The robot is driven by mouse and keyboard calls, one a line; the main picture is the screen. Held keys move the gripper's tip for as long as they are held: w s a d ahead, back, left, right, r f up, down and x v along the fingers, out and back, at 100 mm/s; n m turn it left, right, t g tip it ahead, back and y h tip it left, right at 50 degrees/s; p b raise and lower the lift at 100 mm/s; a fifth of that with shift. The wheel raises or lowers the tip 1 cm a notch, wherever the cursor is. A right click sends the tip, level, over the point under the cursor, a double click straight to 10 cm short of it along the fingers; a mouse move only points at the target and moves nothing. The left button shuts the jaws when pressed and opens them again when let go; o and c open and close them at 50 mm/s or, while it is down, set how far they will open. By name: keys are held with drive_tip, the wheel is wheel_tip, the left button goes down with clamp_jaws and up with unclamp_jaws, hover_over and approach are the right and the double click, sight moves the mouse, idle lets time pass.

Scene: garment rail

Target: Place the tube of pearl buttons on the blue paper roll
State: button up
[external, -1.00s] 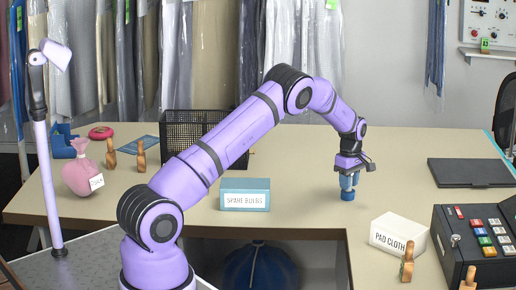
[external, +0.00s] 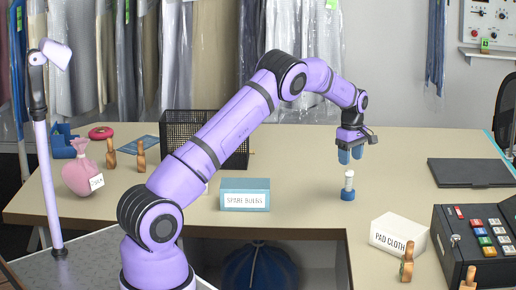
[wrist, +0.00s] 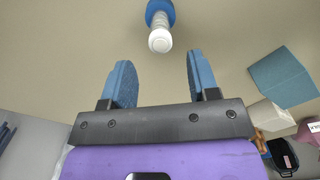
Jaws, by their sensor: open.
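The tube of pearl buttons (external: 349,180) is a small whitish cylinder standing upright on the blue paper roll (external: 347,196) on the table. In the wrist view the tube's pale round end (wrist: 160,41) faces the camera, with the blue roll (wrist: 161,8) behind it. My gripper (external: 351,156) is open and empty, just above the tube and apart from it. Its two blue fingers (wrist: 160,75) also show in the wrist view, spread apart below the tube. The exact contact between tube and roll is too small to tell.
A blue SPARE BULBS box (external: 245,201) stands left of the roll. A white PAD CLOTH box (external: 398,236) is at the front right, beside a control panel (external: 481,250). A black wire basket (external: 190,128) stands behind my arm. The table around the roll is clear.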

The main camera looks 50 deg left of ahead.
sight(349, 171)
drive_tip(key=shift+r, duration=1.8)
drive_tip(key=s+d+r+m+t, duration=0.2)
drive_tip(key=s+r+m, duration=0.6)
drive_tip(key=s+r, duration=1.55)
drive_tip(key=s+d+r+m+t, duration=0.1)
drive_tip(key=s+m, duration=0.1)
drive_tip(key=s, duration=0.6)
drive_tip(key=s+d+r+m+t, duration=0.1)
drive_tip(key=s+r+m, duration=0.1)
drive_tip(key=s, duration=0.6)
drive_tip(key=s+d+f+m, duration=0.1)
drive_tip(key=s+f+m, duration=0.1)
drive_tip(key=s, duration=0.6)
drive_tip(key=s+f+m+t, duration=0.1)
drive_tip(key=s+f+m, duration=0.2)
drive_tip(key=s, duration=0.6)
drive_tip(key=shift+s+d+f+m, duration=0.2)
drive_tip(key=shift+d+m, duration=0.15)
drive_tip(key=shift+m, duration=0.15)
drive_tip(key=shift+w, duration=0.1)
